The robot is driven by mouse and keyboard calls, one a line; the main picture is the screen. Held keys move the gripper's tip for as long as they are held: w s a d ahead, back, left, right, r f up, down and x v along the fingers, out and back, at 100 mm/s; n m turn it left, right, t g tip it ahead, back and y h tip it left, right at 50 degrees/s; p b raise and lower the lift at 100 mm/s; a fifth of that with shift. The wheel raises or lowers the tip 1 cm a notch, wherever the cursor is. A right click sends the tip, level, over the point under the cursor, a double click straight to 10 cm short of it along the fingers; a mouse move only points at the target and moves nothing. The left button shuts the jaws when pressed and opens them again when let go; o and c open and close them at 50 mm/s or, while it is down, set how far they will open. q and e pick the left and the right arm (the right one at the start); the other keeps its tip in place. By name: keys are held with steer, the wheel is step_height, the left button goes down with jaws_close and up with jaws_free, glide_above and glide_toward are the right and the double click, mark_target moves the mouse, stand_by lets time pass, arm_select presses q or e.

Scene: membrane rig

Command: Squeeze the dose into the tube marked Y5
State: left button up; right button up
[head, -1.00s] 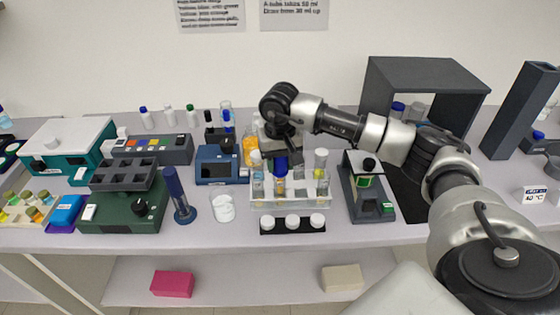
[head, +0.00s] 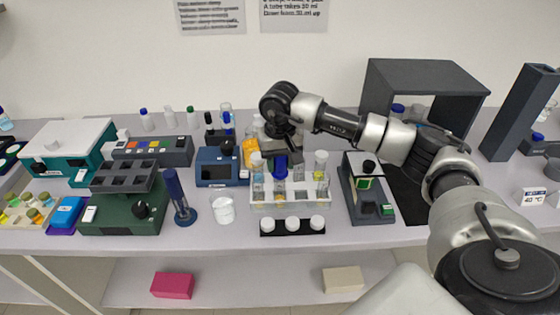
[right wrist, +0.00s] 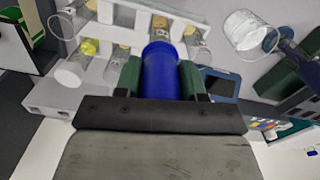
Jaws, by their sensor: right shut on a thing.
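My right gripper (head: 281,146) is above the white tube rack (head: 262,206). Its green fingers are shut on a blue cylindrical thing (right wrist: 161,72), seen end-on in the right wrist view. In the head view the blue thing (head: 281,167) hangs upright over the middle of the rack. Its lower end is hidden among the tubes, so I cannot tell whether it is inside one. Several clear tubes stand in the rack, one with yellow (head: 319,176) in it. No Y5 mark is readable. My left gripper is not in view.
Three white caps lie on a black strip (head: 265,227) in front of the rack. A glass beaker (head: 223,210) and a dark blue stand (head: 180,196) are to the left. A dark device (head: 366,187) stands close on the right. An orange bottle (head: 250,152) is behind.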

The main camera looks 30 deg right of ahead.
steer(key=shift+r, duration=0.1)
steer(key=shift+r+p, duration=2.55)
steer(key=shift+r, duration=2.4)
